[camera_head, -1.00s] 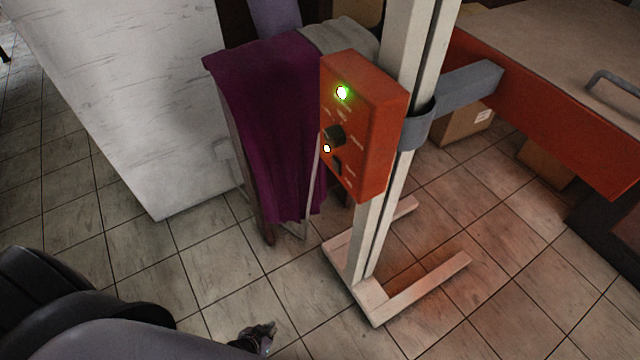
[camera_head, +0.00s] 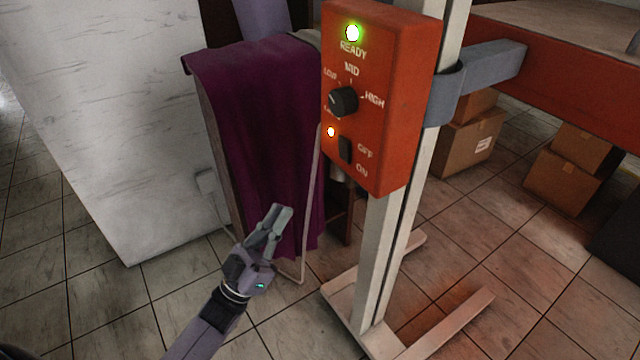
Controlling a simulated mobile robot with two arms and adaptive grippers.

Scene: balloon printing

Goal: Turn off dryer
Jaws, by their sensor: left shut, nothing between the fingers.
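The dryer's orange control box (camera_head: 400,100) is mounted on a pale upright post. Its front carries a lit green READY light (camera_head: 352,33), a black knob (camera_head: 343,101) with LOW, MID and HIGH marks, a lit orange lamp (camera_head: 331,132) and a black rocker switch (camera_head: 345,150) marked OFF above ON. I cannot tell which way the switch is tipped. My left gripper (camera_head: 281,212) is shut and empty, below and left of the box, apart from it, in front of the purple cloth. My right gripper is not in view.
A purple cloth (camera_head: 250,110) hangs over a stand behind my gripper. A white cabinet (camera_head: 110,120) stands at the left. The post's base legs (camera_head: 450,325) reach over the tiled floor. Cardboard boxes (camera_head: 468,140) lie under the red-edged table (camera_head: 580,90) at the right.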

